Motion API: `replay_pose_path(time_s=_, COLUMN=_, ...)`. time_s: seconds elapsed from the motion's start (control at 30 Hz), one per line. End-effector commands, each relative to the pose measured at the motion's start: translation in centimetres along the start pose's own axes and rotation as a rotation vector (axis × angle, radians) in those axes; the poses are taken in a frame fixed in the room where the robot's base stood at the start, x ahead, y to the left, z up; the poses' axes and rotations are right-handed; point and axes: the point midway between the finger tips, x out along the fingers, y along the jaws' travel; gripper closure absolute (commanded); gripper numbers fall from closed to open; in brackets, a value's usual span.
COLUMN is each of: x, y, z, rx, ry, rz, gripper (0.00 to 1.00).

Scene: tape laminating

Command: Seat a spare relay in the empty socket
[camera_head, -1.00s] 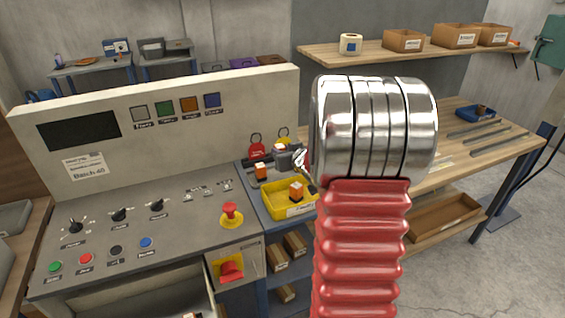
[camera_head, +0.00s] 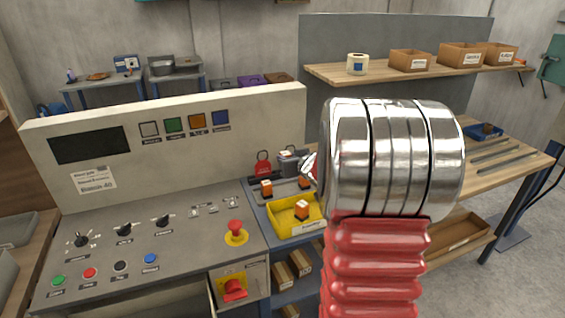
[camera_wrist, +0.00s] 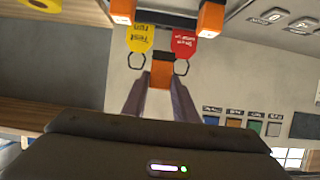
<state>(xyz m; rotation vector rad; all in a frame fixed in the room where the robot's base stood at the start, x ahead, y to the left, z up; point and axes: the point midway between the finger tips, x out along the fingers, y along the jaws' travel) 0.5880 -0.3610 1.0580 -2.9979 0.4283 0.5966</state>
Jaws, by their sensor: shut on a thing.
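My gripper (camera_wrist: 163,95) is shut on an orange relay (camera_wrist: 160,75), held between its fingertips. In the head view this relay (camera_head: 286,155) shows small above the socket strip (camera_head: 285,189), with my arm hiding most of the gripper. Two other orange relays stand on the strip, a left one (camera_head: 266,188) and a right one (camera_head: 304,183), with a gap between them. The held relay looks above and behind that gap; I see no contact. Another relay (camera_head: 301,210) stands in the yellow tray (camera_head: 283,228) in front of the strip. The socket's contacts are too small to make out.
A red tag (camera_head: 263,166) hangs behind the strip; a yellow tag (camera_wrist: 140,38) shows beside it in the wrist view. The control console (camera_head: 170,150) with a red emergency button (camera_head: 236,229) stands at left. A wooden bench (camera_head: 510,165) is at right.

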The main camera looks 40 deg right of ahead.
Motion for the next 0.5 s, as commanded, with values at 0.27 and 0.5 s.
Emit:
replay_pose_path(time_s=0.27, x=1.0, y=-5.8, z=0.5, rx=-0.02, ry=-0.001, rz=-0.053, gripper=0.97)
replay_pose_path(time_s=0.5, x=1.5, y=-14.8, z=1.9, rx=-0.05, ry=-0.002, rz=-0.125, gripper=0.97)
